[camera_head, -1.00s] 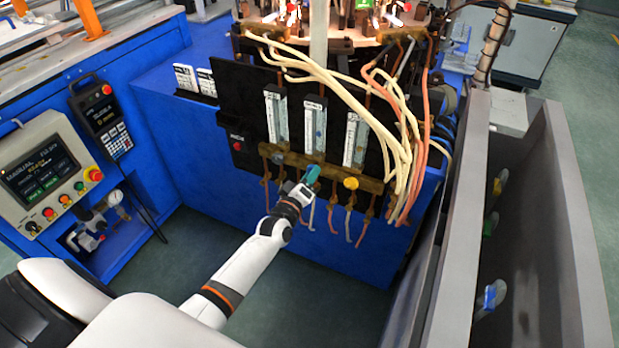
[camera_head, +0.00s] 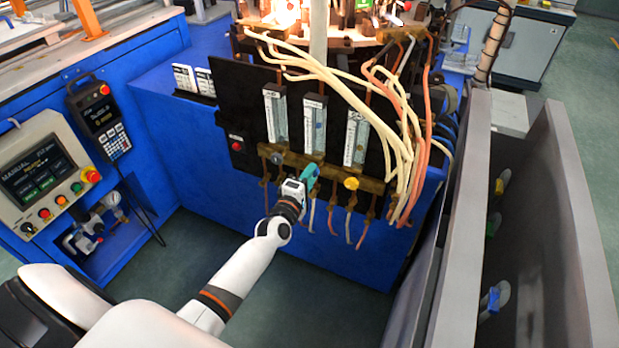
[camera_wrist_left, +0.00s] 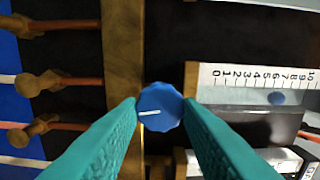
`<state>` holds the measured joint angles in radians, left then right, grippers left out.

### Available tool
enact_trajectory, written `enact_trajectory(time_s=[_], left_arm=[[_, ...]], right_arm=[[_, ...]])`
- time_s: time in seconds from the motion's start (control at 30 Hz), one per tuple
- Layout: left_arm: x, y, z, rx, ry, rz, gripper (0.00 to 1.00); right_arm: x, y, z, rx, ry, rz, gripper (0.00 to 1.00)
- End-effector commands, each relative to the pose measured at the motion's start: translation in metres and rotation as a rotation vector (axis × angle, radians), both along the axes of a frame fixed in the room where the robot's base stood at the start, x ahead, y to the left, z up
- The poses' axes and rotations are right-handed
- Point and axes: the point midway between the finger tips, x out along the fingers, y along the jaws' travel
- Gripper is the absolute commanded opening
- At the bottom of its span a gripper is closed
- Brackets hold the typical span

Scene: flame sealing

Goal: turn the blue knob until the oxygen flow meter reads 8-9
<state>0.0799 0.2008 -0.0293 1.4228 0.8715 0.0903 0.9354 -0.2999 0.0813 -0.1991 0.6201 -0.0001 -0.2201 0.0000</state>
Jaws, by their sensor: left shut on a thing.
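My left gripper (camera_head: 310,174) has teal fingers and is at the middle knob below the row of flow meters. In the left wrist view its fingers are shut on the blue knob (camera_wrist_left: 160,107), one on each side. A white mark on the knob points left and slightly down. The flow meter (camera_wrist_left: 260,84) beside the knob has a scale from 0 to 10. In the head view this is the middle flow meter (camera_head: 314,125); the knob is mostly hidden by the fingers there. My right gripper is out of view.
A grey knob (camera_head: 277,158) and a yellow knob (camera_head: 351,183) flank the blue one. Cream hoses (camera_head: 395,140) hang to the right. A control panel (camera_head: 45,170) stands at the left. A grey metal wall (camera_head: 455,240) rises at the right.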

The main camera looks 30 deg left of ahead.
Motion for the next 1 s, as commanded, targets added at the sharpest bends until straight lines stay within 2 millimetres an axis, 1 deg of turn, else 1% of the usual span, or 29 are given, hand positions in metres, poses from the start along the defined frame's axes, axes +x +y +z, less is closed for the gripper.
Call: enact_trajectory(time_s=[0.47, 0.5, 0.6, 0.87, 0.97, 1.0], left_arm=[[-0.0004, 0.0005, -0.0006, -0.012, 0.0, 0.001, 0.09], [-0.0003, 0.0005, -0.0006, -0.012, 0.0, 0.001, 0.39], [-0.0003, 0.0004, -0.0005, -0.012, 0.0, 0.001, 0.54], [-0.0005, 0.0002, -0.0003, -0.012, -0.001, 0.001, 0.54], [-0.0054, -0.0003, -0.0002, -0.012, -0.001, 0.0, 0.54], [-0.0099, -0.0007, -0.0008, -0.012, 0.001, 0.0, 0.54]], right_arm=[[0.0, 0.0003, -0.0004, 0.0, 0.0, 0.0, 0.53], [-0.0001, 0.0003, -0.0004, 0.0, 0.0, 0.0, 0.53], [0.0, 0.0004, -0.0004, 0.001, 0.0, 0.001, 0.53], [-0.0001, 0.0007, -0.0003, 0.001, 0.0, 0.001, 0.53], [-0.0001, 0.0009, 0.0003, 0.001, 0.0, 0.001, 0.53], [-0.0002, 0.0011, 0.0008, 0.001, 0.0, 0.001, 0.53]])
